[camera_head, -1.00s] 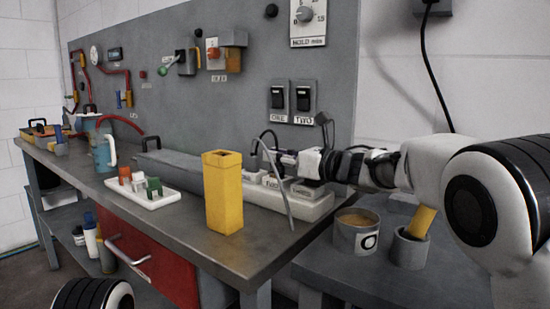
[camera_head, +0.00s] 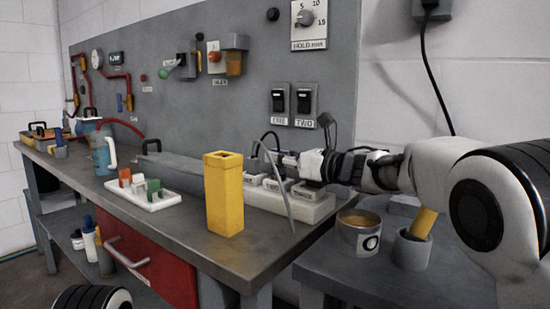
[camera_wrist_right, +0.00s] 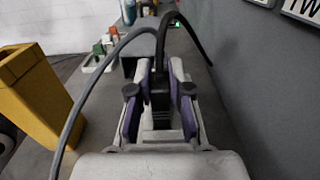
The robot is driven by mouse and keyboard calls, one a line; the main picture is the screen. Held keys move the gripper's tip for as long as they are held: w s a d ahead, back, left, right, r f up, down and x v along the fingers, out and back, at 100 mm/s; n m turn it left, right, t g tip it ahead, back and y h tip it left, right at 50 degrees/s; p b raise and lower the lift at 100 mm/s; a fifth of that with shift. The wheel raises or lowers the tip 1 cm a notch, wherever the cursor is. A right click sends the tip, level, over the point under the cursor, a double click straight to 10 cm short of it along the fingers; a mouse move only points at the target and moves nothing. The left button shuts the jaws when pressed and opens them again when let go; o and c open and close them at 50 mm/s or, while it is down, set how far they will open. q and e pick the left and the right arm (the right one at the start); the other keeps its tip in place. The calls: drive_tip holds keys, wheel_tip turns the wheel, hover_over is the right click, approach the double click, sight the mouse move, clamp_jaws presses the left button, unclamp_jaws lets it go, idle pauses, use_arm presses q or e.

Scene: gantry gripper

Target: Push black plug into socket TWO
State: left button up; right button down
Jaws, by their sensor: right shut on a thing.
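My right gripper (camera_head: 291,158) is over the pale socket strip (camera_head: 305,207) at the bench's right end. In the right wrist view its purple-padded fingers (camera_wrist_right: 159,98) are shut on the black plug (camera_wrist_right: 160,103), whose black cable (camera_wrist_right: 162,38) arches up from it. The strip carries labelled blocks along its top; the small lettering is hard to read in the head view. The plug's lower end and the socket under it are hidden, so I cannot tell whether it is in. My left gripper is out of view.
A yellow square container (camera_head: 224,195) stands just left of the strip and also shows in the wrist view (camera_wrist_right: 35,95). A grey cable (camera_head: 280,185) loops down in front of the strip. A white tray (camera_head: 150,198) with small blocks lies farther left. Switches ONE and TWO (camera_head: 303,100) are on the panel.

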drive_tip(key=shift+w+d+f, duration=0.15)
drive_tip(key=shift+d+f, duration=0.05)
drive_tip(key=shift+d, duration=0.1)
drive_tip(key=shift+b, duration=0.3)
drive_tip(key=shift+f+b, duration=0.45)
drive_tip(key=shift+b, duration=0.05)
idle(0.3)
drive_tip(key=shift+r, duration=0.4)
drive_tip(key=c, duration=1)
unclamp_jaws()
drive_tip(key=shift+r, duration=0.1)
drive_tip(key=shift+d, duration=0.15)
